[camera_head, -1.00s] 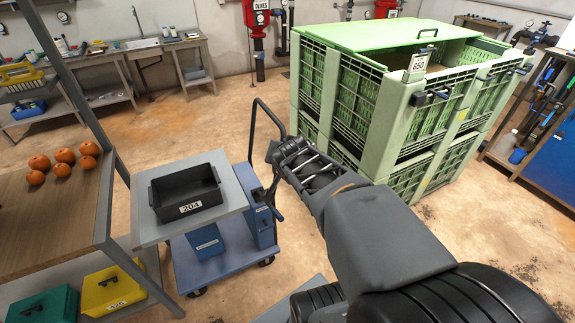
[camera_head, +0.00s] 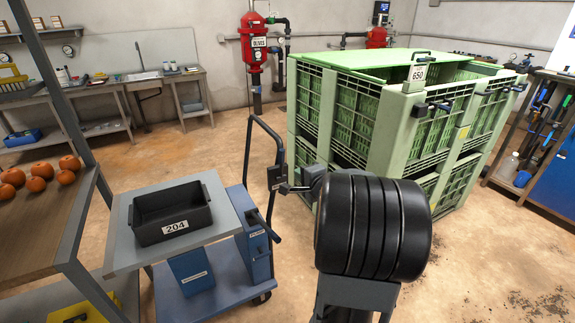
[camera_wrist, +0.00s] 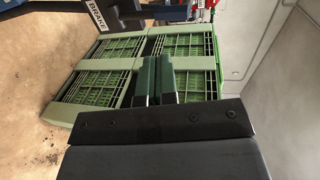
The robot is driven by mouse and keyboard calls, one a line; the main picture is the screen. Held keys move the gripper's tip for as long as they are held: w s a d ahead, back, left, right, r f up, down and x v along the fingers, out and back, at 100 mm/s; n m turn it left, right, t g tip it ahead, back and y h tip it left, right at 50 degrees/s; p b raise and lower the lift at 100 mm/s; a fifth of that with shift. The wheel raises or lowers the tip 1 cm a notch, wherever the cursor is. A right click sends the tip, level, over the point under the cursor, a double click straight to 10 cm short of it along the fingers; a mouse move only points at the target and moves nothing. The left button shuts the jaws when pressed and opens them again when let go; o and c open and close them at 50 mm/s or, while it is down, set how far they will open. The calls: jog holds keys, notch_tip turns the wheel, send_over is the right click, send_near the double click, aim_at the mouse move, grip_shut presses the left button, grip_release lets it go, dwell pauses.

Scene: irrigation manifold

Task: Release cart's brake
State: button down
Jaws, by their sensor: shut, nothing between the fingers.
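The blue cart (camera_head: 212,285) stands left of centre in the head view, with a dark upright handle frame (camera_head: 248,150). A small dark box (camera_head: 275,177) is fixed to this frame. In the wrist view, a dark panel lettered BRAKE (camera_wrist: 97,14) shows at the top left, partly cut off by the picture edge. My gripper (camera_head: 287,188) is beside the small box in the head view, mostly hidden by my wrist; I cannot tell if it touches. In the wrist view my gripper's fingers (camera_wrist: 160,80) are together and empty. A black lever (camera_head: 265,228) sits on the cart's blue housing.
A black bin marked 204 (camera_head: 172,212) rests on the cart's grey top. Green crates (camera_head: 385,120) stand close behind and right of my arm. Floor is open at the lower right (camera_head: 480,250).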

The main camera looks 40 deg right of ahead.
aim_at(284, 157)
jog(key=x, duration=0.5)
jog(key=b+x, duration=0.1)
jog(key=x, duration=0.2)
jog(key=shift+w+r, duration=0.1)
jog(key=shift+r, duration=0.3)
jog(key=shift+w+r, duration=0.15)
jog(key=shift+w, duration=0.45)
jog(key=shift+r, duration=0.1)
jog(key=p, duration=0.1)
jog(key=r+p, duration=0.1)
jog(key=p, duration=0.1)
jog(key=shift+w+d, duration=0.1)
jog(key=shift+w, duration=0.1)
jog(key=g+p, duration=0.1)
jog(key=p, duration=0.4)
jog(key=shift+w+r, duration=0.1)
jog(key=shift+w, duration=0.25)
jog(key=shift+w+d+f+g+p, duration=0.1)
jog(key=shift+w+f+g+p, duration=0.25)
jog(key=shift+p, duration=0.9)
jog(key=shift+s, duration=0.15)
